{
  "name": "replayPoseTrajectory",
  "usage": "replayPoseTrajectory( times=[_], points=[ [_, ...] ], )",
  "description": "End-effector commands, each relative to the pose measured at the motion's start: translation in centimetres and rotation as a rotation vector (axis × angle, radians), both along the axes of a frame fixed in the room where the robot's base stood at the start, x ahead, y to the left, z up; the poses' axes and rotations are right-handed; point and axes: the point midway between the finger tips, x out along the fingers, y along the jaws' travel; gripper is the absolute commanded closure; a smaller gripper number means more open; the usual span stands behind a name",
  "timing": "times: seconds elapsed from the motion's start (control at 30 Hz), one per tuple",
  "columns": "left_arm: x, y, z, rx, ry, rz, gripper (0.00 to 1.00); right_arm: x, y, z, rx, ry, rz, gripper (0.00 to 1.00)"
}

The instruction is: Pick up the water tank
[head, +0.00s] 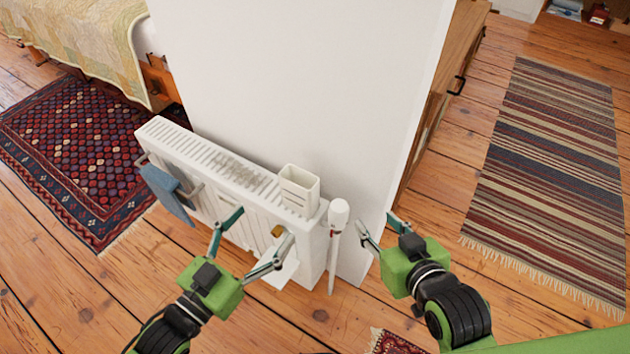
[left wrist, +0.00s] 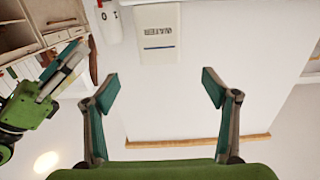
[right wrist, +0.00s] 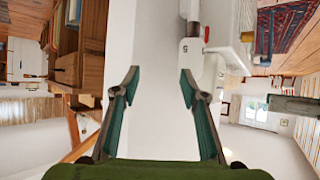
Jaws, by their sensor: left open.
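A small white open-topped box, which looks like the water tank (head: 299,192), stands on the right end of the white radiator's top. A white box with dark lettering, probably the same tank, shows at the top of the left wrist view (left wrist: 158,28). My left gripper (head: 260,228) is open and empty in front of the radiator, below and left of the tank. My right gripper (head: 378,226) is open and empty, to the right of the radiator's end. No finger appears to touch the tank. I cannot identify the tank in the right wrist view.
The radiator (head: 225,172) stands against a white wall panel (head: 300,80). A white valve (head: 338,214) stands between its right end and my right gripper. A blue cloth (head: 166,190) hangs on the radiator's left. Patterned rugs lie on both sides.

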Motion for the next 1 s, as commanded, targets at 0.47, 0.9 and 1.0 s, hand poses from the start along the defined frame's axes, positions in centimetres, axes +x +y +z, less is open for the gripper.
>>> replayPoseTrajectory(
  times=[0.47, 0.9, 1.0],
  points=[
    [5.6, -4.1, 0.2, -0.006, -0.009, -0.002, 0.22, 3.3, 1.7, 6.3, 0.076, -0.32, 0.02, 0.6],
    [7.9, -5.8, 0.2, -0.005, -0.007, -0.002, 0.22, 4.1, 2.4, 10.3, 0.123, -0.502, 0.031, 0.6],
    [8.7, -6.4, 0.3, -0.005, -0.007, -0.003, 0.22, 4.1, 2.7, 12.2, 0.146, -0.59, 0.037, 0.6]
  ],
)
